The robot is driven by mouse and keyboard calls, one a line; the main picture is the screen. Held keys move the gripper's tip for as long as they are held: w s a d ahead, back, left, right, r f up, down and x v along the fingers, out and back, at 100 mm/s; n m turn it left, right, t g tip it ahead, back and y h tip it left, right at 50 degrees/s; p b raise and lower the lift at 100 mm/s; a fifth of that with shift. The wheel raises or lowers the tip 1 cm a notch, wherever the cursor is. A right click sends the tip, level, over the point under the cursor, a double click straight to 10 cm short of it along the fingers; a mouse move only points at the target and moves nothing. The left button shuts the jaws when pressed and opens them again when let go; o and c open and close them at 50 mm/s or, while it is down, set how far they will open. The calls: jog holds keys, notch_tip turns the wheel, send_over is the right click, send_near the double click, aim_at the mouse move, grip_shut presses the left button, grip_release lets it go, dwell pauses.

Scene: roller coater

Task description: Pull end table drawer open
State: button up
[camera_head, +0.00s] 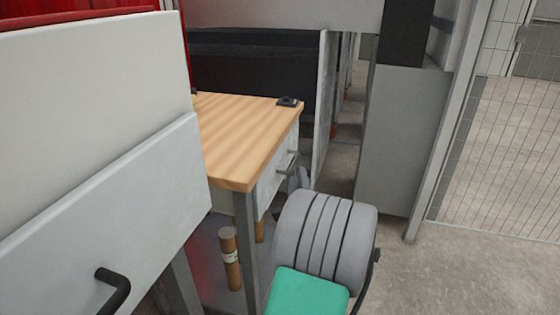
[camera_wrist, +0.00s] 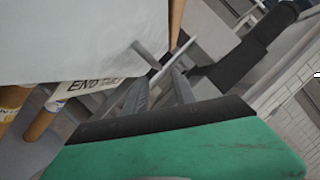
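The end table (camera_head: 240,135) has a wooden top and grey legs. Its pale drawer (camera_head: 268,187) faces right in the head view, with a grey bar handle (camera_head: 288,163) on its front. In the wrist view the pale drawer front (camera_wrist: 75,35) fills the upper left, and the handle (camera_wrist: 147,53) sticks out from it. My gripper (camera_wrist: 163,80) is at the handle, its two grey fingers apart, with the tips close to the bar. Whether they touch it I cannot tell. In the head view my arm mostly hides the gripper.
A light cabinet panel (camera_head: 90,190) with a black handle (camera_head: 113,290) stands at the left. Below the table are cardboard rolls (camera_head: 231,258). A small black object (camera_head: 288,102) lies on the tabletop. Grey machine panels and a mesh fence (camera_head: 500,150) stand right; floor there is clear.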

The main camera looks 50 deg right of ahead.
aim_at(295, 159)
jog(key=p+x, duration=0.1)
jog(key=x, duration=0.2)
jog(key=p+x, duration=0.2)
jog(key=x, duration=0.2)
jog(key=shift+w+a+r, duration=0.1)
jog(key=shift+w+a, duration=0.1)
jog(key=shift+a, duration=0.05)
jog(key=shift+w+d, duration=0.3)
jog(key=shift+d, duration=0.15)
jog(key=shift+c, duration=0.3)
grip_shut()
dwell(0.4)
